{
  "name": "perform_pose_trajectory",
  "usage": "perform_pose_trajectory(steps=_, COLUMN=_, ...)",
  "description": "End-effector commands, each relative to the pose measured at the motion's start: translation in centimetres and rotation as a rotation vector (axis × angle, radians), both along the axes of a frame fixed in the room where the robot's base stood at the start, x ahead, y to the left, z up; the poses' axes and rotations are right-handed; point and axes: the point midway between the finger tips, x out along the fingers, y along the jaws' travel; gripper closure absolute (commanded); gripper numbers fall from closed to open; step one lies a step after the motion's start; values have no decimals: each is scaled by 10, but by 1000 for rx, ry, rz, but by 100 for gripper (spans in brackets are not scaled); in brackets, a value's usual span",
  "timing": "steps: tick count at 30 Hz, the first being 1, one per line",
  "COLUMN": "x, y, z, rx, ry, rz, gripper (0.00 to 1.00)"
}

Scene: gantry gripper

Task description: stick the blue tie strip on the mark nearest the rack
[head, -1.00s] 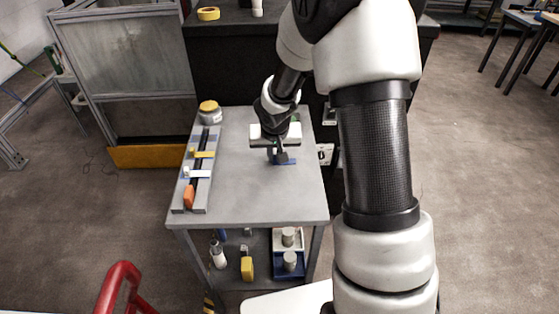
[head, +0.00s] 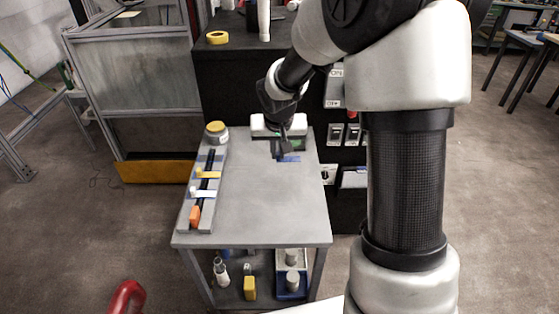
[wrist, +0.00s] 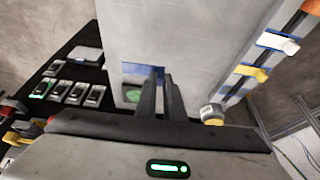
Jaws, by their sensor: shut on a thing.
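My gripper (head: 280,155) is over the far right part of the grey table (head: 270,205), fingers pointing down. It is shut on the blue tie strip (head: 289,159), which shows as a flat blue patch at the fingertips. In the wrist view the strip (wrist: 130,69) lies at the tips of my gripper (wrist: 160,72), sticking out to the left. I cannot tell whether it touches the table. The rack (head: 207,205) is a long grey holder along the table's left side, apart from my gripper. A green patch (wrist: 132,96) beside the fingers may be a mark; the other marks cannot be made out.
The rack holds yellow (head: 208,175), white (head: 203,193) and orange (head: 195,216) pieces. A yellow-lidded jar (head: 216,131) stands at its far end. A dark cabinet with switches (head: 335,133) rises behind the table. The table's middle and front are clear.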

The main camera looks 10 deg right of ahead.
Motion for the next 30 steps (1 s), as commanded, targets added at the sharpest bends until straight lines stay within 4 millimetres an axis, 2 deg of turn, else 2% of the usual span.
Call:
perform_pose_trajectory(steps=5, x=32, y=28, z=9, rx=9, ry=2, rz=0, gripper=100)
perform_pose_trajectory(steps=9, x=69, y=68, z=10, rx=15, ry=6, rz=-4, gripper=100)
perform_pose_trajectory(steps=15, x=110, y=134, z=6, rx=15, ry=9, rz=-13, gripper=100)
perform_pose_trajectory(steps=22, x=134, y=199, z=0, rx=7, ry=4, rz=-16, gripper=100)
perform_pose_trajectory(steps=25, x=138, y=216, z=-2, rx=5, ry=0, rz=-16, gripper=100)
perform_pose_trajectory(steps=30, x=140, y=228, z=-4, rx=3, ry=-1, rz=-18, gripper=100)
